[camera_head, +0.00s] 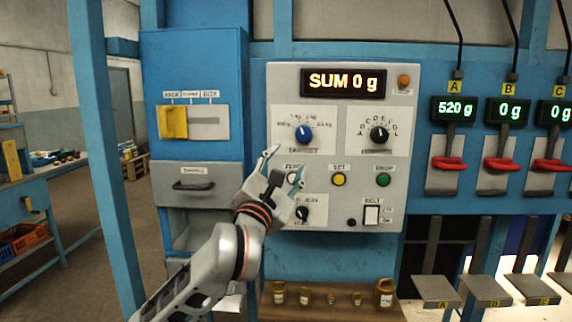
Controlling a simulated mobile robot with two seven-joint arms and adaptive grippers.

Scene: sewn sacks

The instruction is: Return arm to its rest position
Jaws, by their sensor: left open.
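My left arm (222,262) reaches up from the bottom left toward the grey control panel (340,205). My left gripper (281,168) is open and empty in front of the panel's lower left part. It hides part of the panel there, including some of a button and its label. The panel's display (343,82) reads "SUM 0 g". A blue knob (304,133) and a black knob (379,134) sit below it. Whether the fingers touch the panel cannot be told. My right gripper is not in view.
A blue cabinet (195,75) with a yellow slider (173,122) and a drawer stands left. Brass weights (384,292) stand on a wooden shelf below the panel. At right are displays (454,108), red levers (449,164) and grey plates (437,290). A blue post (100,150) rises left of my arm.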

